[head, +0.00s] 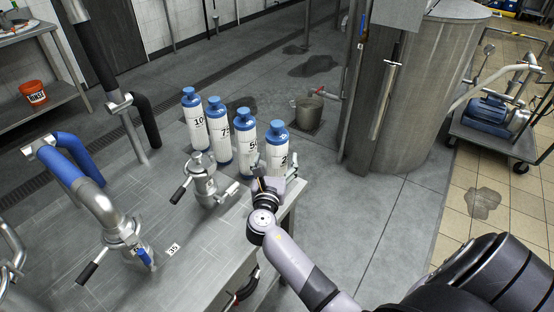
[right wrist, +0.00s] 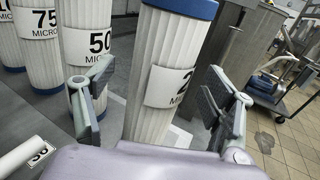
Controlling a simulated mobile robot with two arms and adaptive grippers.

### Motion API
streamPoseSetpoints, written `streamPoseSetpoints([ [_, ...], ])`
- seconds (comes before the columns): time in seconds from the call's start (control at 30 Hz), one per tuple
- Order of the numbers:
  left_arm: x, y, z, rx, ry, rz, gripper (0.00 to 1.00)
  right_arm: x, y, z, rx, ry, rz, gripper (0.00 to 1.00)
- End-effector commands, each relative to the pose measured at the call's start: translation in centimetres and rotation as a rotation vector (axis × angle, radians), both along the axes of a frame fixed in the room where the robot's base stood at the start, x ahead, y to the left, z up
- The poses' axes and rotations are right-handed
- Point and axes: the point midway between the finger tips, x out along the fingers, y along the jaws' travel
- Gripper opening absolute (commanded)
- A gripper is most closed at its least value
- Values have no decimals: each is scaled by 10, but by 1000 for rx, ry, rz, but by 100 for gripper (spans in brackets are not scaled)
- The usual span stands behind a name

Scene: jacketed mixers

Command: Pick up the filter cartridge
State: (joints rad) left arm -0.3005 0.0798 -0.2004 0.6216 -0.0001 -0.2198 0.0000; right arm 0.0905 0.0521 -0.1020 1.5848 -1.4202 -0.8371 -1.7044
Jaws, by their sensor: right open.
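Several white pleated filter cartridges with blue caps stand upright in a row on the steel table (head: 200,255). They are labelled 10-something (head: 200,128), 75 (head: 219,138), 50 (head: 246,150) and 2-something (head: 277,152), whose label is partly cut off. My right gripper (head: 268,184) is open at the near side of the 2-something cartridge. In the right wrist view, that cartridge (right wrist: 165,70) lies between the open fingers (right wrist: 152,103), with a gap on each side. I cannot tell how deep it is between them. My left gripper is not in view.
A valve fitting (head: 205,180) stands left of my right gripper, and blue-handled piping (head: 115,225) further left. A pump cart (head: 490,125) stands at right. Open floor lies right of the table.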

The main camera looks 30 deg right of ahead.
Motion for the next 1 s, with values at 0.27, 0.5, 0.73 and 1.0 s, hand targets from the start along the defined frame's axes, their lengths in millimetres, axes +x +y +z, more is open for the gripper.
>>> streamPoseSetpoints([
  [0.27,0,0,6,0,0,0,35,22,-21,2,0,0,-1,77],
  [0.5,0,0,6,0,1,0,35,22,-21,1,1,-1,-1,75],
  [0.73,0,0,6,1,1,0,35,22,-21,1,1,-1,0,60],
  [1.0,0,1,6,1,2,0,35,21,-21,1,1,-1,0,42],
])
